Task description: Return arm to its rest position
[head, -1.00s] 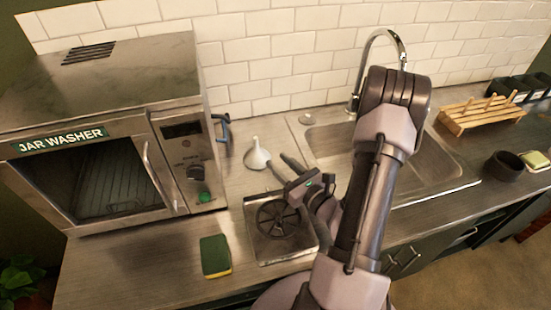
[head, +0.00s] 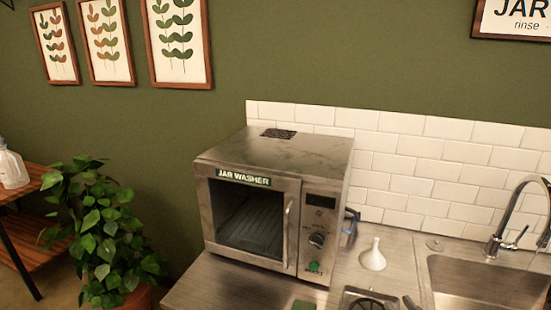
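A small dark tip (head: 410,302) at the bottom edge of the head view, right of the white funnel (head: 373,258), looks like the end of my gripper. The rest of my gripper and my arm are outside the picture. Too little shows to tell whether the gripper is open or shut, or whether it holds anything.
The steel jar washer (head: 265,200) stands on the counter (head: 200,285), door shut. A blue-handled thing (head: 351,222) is behind its right side. The sponge (head: 303,305), round drain grille (head: 368,303) and sink (head: 480,282) are cut off. A plant (head: 100,230) and wooden shelf (head: 35,250) stand left.

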